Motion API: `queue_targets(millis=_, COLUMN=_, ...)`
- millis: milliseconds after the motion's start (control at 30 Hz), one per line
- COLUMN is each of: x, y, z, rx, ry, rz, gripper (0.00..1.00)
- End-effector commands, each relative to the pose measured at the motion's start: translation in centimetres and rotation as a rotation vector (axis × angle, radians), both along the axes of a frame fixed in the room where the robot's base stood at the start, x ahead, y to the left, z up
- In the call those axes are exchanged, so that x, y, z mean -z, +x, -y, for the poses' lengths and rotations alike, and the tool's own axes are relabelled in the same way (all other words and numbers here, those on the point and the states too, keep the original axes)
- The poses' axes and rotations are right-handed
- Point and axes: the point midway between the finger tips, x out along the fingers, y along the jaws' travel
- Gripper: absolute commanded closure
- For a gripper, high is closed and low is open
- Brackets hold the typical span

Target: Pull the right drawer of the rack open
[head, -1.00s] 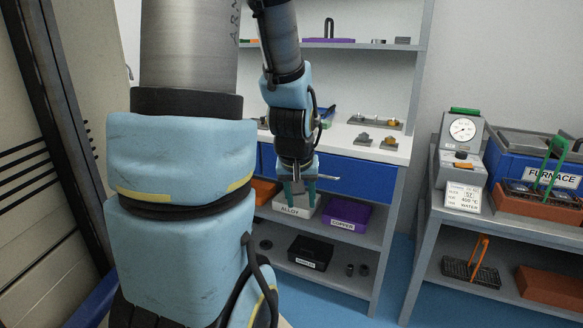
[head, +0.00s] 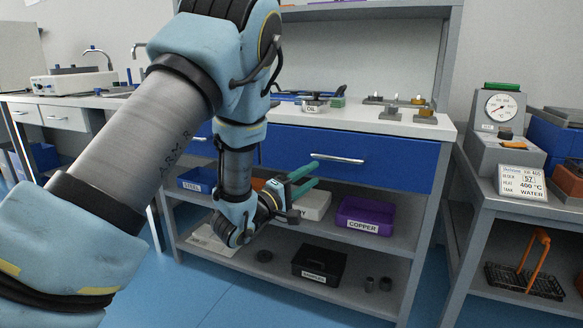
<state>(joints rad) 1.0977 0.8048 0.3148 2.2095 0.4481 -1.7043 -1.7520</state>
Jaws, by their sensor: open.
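The right drawer (head: 390,164) of the rack is a wide blue front under the white worktop. It looks closed, with a silver bar handle (head: 337,158) on its upper middle. My gripper (head: 310,176) has two green fingers, parted and empty. In the picture the fingers lie just below and left of the handle, pointing right. I cannot tell their depth distance from it. My arm hides much of the left drawer and the left part of the right one.
Below the drawer, a shelf holds a purple COPPER bin (head: 364,215), a white bin (head: 314,206) and a blue bin (head: 195,180). A black box (head: 318,262) sits on the lower shelf. A grey bench with a dial device (head: 500,125) stands right. Blue floor (head: 240,297) is clear in front.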

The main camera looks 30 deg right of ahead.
Motion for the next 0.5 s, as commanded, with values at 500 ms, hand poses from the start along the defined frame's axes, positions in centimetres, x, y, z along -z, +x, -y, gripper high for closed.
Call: queue_targets(millis=500, x=-1.2, y=0.4, z=7.2, rx=0.026, ry=-0.021, rz=-0.008, gripper=0.53)
